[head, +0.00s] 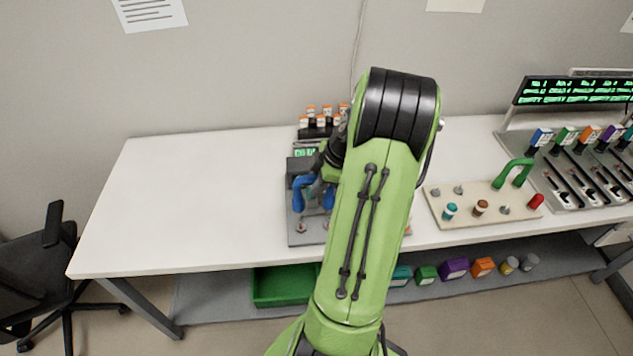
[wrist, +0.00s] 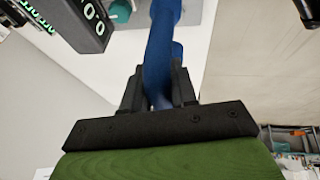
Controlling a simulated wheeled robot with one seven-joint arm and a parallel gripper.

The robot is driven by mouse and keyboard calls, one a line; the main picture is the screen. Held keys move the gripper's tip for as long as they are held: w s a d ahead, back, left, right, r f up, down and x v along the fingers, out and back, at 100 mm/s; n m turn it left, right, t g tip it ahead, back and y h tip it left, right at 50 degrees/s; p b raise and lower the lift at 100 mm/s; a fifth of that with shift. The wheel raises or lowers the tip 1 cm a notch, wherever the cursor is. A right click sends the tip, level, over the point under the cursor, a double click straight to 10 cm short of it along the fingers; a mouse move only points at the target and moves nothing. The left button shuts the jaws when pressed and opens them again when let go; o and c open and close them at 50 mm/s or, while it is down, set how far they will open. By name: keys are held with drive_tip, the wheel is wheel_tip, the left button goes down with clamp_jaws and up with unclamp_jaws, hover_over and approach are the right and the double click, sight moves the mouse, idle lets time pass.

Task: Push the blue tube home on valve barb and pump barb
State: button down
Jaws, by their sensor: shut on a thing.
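In the wrist view the blue tube (wrist: 160,42) runs up from between the two black fingers of my gripper (wrist: 158,88), which is shut on it. In the head view the blue tube (head: 299,192) arches over the grey device (head: 296,238) on the table, left of my arm. A second blue length shows close to my arm. My arm hides the right part of the device and most of my gripper. The valve barb and pump barb cannot be told apart here, and how far the tube sits on either is hidden.
Orange-capped vials (head: 311,113) stand behind the device. A beige board (head: 480,220) with a green tube (head: 511,171) lies to the right, before a console (head: 590,190). The table's left side is clear. A green bin (head: 283,288) sits on the lower shelf.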

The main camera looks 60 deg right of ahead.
wheel_tip(320, 180, down, 5)
drive_tip(key=b, duration=0.4)
drive_tip(key=shift+s+d+f, duration=0.1)
drive_tip(key=shift+d+f, duration=0.05)
drive_tip(key=shift+b, duration=0.75)
idle(1.0)
drive_tip(key=shift+f+b, duration=1.8)
drive_tip(key=c, duration=0.8)
unclamp_jaws()
drive_tip(key=shift+r, duration=0.1)
drive_tip(key=p+v, duration=0.4)
drive_tip(key=v, duration=1.1)
drive_tip(key=shift+s+r+p, duration=0.2)
drive_tip(key=shift+r+p, duration=0.1)
drive_tip(key=shift+p, duration=0.05)
